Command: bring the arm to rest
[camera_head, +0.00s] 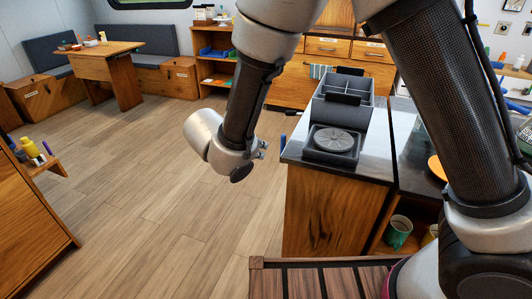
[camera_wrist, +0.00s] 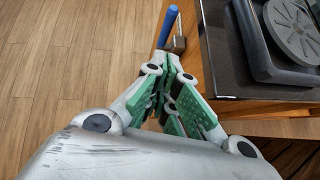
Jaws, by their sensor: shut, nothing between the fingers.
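My gripper (camera_wrist: 172,72) shows in the wrist view with its green-padded fingers closed together and nothing held between them. In the head view my arm reaches down over the open floor, left of the dark-topped counter (camera_head: 375,160). There my wrist hides most of the gripper. In the wrist view the counter edge lies close to the right of the fingers. A blue-handled item (camera_wrist: 168,27) shows just beyond the fingertips, beside the counter's edge. I cannot tell how it is supported.
A grey tray with a round drain-like lid (camera_head: 333,140) sits on the counter, with a grey divided box (camera_head: 340,105) behind it. Cups (camera_head: 398,232) stand on a shelf below. A wooden table (camera_head: 105,68) and bench are at the far left. The wooden floor (camera_head: 130,170) is clear.

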